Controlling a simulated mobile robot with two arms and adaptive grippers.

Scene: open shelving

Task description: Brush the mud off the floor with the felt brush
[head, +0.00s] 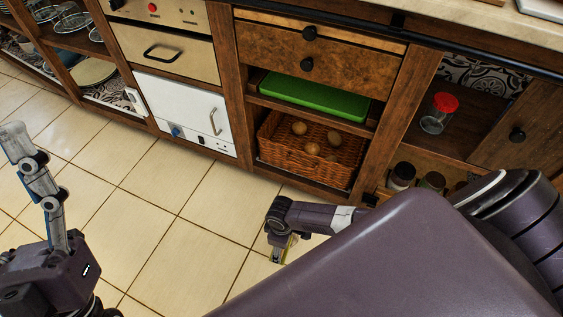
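My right gripper (280,240) is low over the tiled floor, in front of the wicker basket shelf. My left gripper (38,185) is at the left edge, raised over the floor. I see no clear mud on the visible floor (175,195); my body hides the lower right.
Wooden shelving runs along the back, with a wicker basket (290,168) holding several round brown items and a green tray (313,97) above. A red-lidded jar (439,113) and dark-lidded jars stand right. A white appliance (185,113) is left. The left-centre floor is clear.

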